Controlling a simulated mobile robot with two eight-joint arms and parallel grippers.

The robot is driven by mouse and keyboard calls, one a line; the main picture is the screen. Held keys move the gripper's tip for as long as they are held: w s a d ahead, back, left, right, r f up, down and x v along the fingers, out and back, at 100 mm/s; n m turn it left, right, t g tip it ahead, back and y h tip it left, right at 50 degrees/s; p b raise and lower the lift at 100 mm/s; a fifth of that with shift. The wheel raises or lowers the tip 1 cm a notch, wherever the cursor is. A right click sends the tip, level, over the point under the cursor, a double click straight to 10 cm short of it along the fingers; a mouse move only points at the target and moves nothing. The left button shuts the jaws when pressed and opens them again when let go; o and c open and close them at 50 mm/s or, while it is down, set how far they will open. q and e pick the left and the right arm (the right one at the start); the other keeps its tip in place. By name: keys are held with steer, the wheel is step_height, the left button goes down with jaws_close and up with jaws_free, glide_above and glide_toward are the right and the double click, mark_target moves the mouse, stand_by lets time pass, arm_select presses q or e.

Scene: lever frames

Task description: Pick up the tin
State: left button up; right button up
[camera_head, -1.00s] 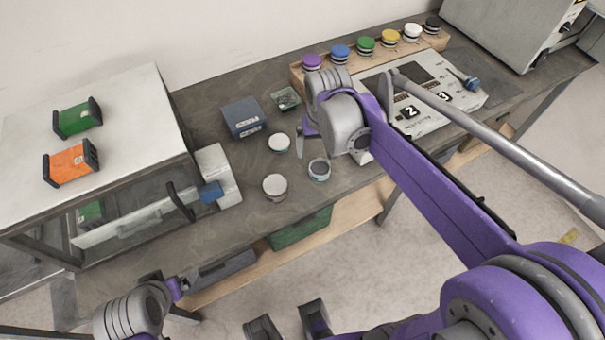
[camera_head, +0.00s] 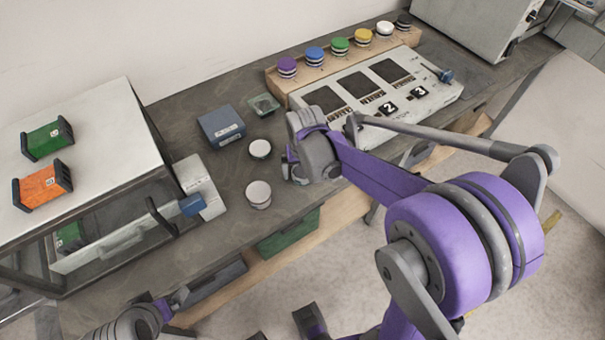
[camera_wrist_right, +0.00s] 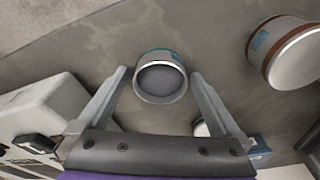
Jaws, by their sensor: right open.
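The tin (camera_wrist_right: 160,82) is a short metal can with a grey top and a teal label, standing on the bench in the right wrist view. In the head view my right gripper mostly hides it; a sliver of the tin (camera_head: 299,176) shows beside the gripper. My right gripper (camera_wrist_right: 159,71) is open and empty, with one finger on each side of the tin and gaps between. In the head view the right gripper (camera_head: 292,161) points down over the tin. My left gripper (camera_head: 176,298) is low at the left, away from the tin; its jaws are unclear.
Two white-topped tins (camera_head: 260,148) (camera_head: 258,194) stand left of my right gripper. A grey panel (camera_head: 414,103) and a wooden rack (camera_head: 281,87) of coloured knobs are at the back right.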

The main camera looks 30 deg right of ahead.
steer(key=shift+c, duration=0.3)
steer(key=c, duration=1.4)
